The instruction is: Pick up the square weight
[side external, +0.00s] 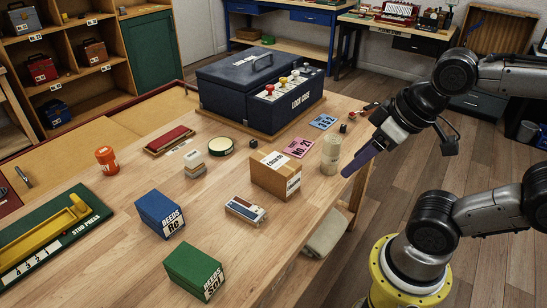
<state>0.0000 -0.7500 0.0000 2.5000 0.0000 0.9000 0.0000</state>
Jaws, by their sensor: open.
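A small dark block (343,128), which may be the square weight, sits on the wooden table (215,238) near its right edge. It is too small here to tell its exact shape.
A cardboard box (276,175), pink card (299,148) and blue card (323,122) are near the jar. The large blue case (240,88) blocks the back. Blue (160,213) and green (194,270) reed boxes stand in front. Free table lies between them.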

